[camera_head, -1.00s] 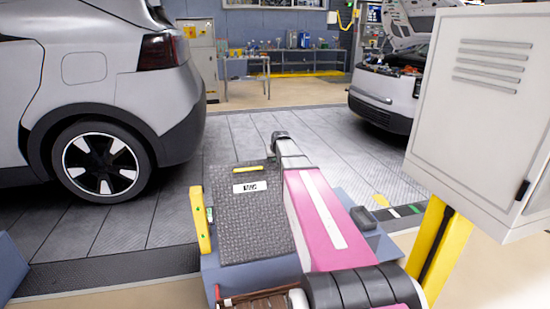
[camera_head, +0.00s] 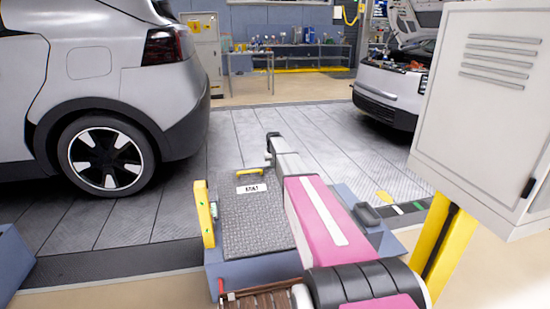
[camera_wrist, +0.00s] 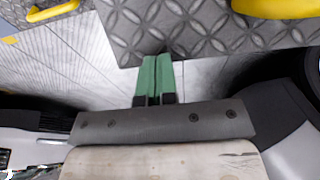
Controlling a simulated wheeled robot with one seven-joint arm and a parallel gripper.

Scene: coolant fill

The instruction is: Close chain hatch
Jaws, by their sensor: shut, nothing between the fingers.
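The chain hatch (camera_head: 256,222) is a grey diamond-tread plate with a white label and a yellow handle (camera_head: 250,172) at its far edge. It looks nearly flat over a blue-grey housing (camera_head: 240,276); whether it is fully seated I cannot tell. In the wrist view the plate (camera_wrist: 190,35) fills the top, with a yellow handle (camera_wrist: 280,8). My gripper (camera_wrist: 153,62) is shut and empty; its green fingertips overlap the plate's edge in the picture, and contact cannot be told. In the head view my arm's end is right of the plate and the fingers are hidden.
A yellow upright (camera_head: 205,214) stands at the housing's left. A brown slatted chain (camera_head: 262,295) shows at the near end. A grey cabinet (camera_head: 485,100) on a yellow post is close on the right. A silver car (camera_head: 90,100) stands left; floor beyond the housing is clear.

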